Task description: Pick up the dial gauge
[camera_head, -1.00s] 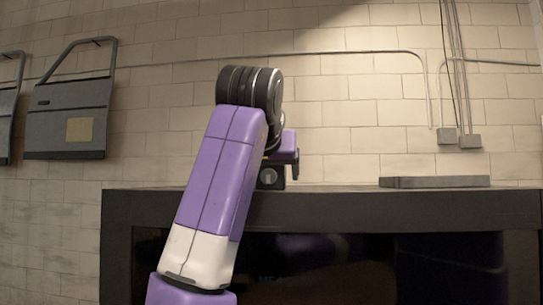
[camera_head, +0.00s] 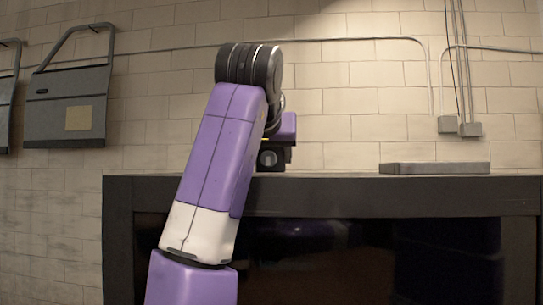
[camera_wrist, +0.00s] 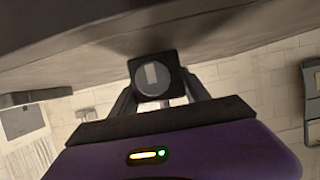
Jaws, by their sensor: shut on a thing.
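The dial gauge (camera_head: 268,158) is a small dark block with a round face and a pale mark. It shows just above the front edge of the bench (camera_head: 330,190) in the head view, partly behind my arm. In the wrist view the dial gauge (camera_wrist: 153,76) sits between the two fingers of my gripper (camera_wrist: 160,96), which are shut on it. In the head view my gripper (camera_head: 284,132) shows as a purple and dark part above the gauge. Whether the gauge touches the bench top cannot be told.
A flat grey slab (camera_head: 434,168) lies on the bench to the right, well apart from the gauge. The bench top between them looks clear. A grey door panel (camera_head: 68,105) hangs on the wall at left. Conduits and boxes (camera_head: 458,126) are on the wall at right.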

